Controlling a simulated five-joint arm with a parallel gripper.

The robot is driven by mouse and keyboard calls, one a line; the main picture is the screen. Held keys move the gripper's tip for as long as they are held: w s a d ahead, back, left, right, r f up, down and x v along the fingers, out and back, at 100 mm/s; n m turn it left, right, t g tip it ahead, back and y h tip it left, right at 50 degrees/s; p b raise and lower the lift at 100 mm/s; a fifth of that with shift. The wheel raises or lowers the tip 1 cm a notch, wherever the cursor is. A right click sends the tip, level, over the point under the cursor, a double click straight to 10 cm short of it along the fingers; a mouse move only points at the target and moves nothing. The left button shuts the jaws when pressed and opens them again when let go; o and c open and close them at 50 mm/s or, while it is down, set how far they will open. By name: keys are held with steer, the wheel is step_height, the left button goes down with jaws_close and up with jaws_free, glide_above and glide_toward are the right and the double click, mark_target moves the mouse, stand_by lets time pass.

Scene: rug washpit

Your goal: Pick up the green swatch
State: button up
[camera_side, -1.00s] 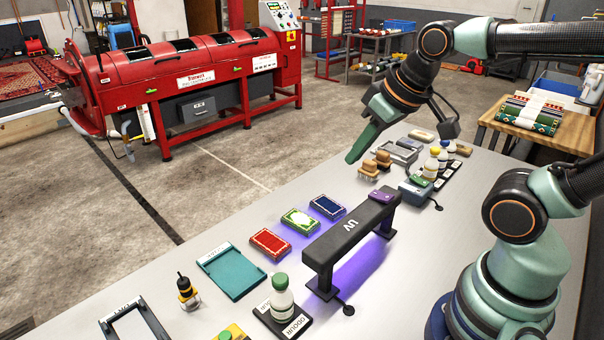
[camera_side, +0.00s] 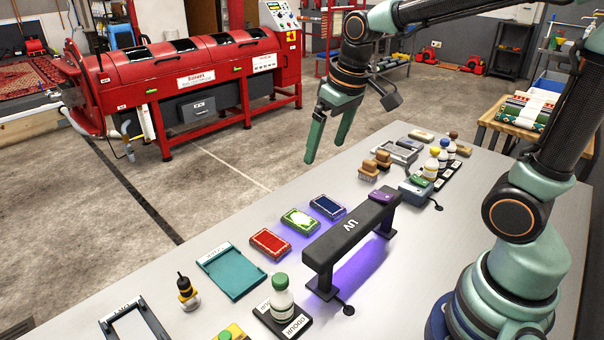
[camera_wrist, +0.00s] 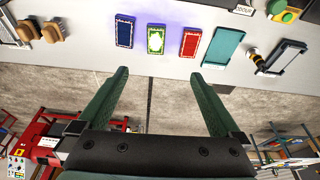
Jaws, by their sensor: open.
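The green swatch (camera_side: 300,221) lies flat on the table between the red swatch (camera_side: 270,243) and the blue swatch (camera_side: 327,207), in front of the black UV lamp bar. In the wrist view the green swatch (camera_wrist: 156,39) has a bright white-green middle and lies beyond my fingertips, between the blue swatch (camera_wrist: 124,32) and the red swatch (camera_wrist: 190,41). My gripper (camera_side: 325,160) is open and empty, its fingers pointing down, above and beyond the table's far edge. It also shows in the wrist view (camera_wrist: 168,72), its two green fingers apart. It touches no swatch.
The UV lamp bar (camera_side: 349,232) stands on legs right beside the swatches. A teal tray (camera_side: 232,271) lies to the left of the red swatch. Brushes (camera_side: 369,170) and bottles (camera_side: 443,158) stand farther right. A dropper bottle (camera_side: 187,292) stands at the front left.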

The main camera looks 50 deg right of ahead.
steer(key=w+f+g, duration=0.2)
steer(key=w+f, duration=0.3)
steer(key=g, duration=0.1)
glide_above(299, 218)
steer(key=f, duration=1.3)
steer(key=shift+d+f, duration=0.1)
steer(key=shift+d, duration=0.1)
steer(key=shift+a+f, duration=0.2)
steer(key=shift+f, duration=2.35)
steer(key=c, duration=1.4)
steer(key=shift+r, duration=0.15)
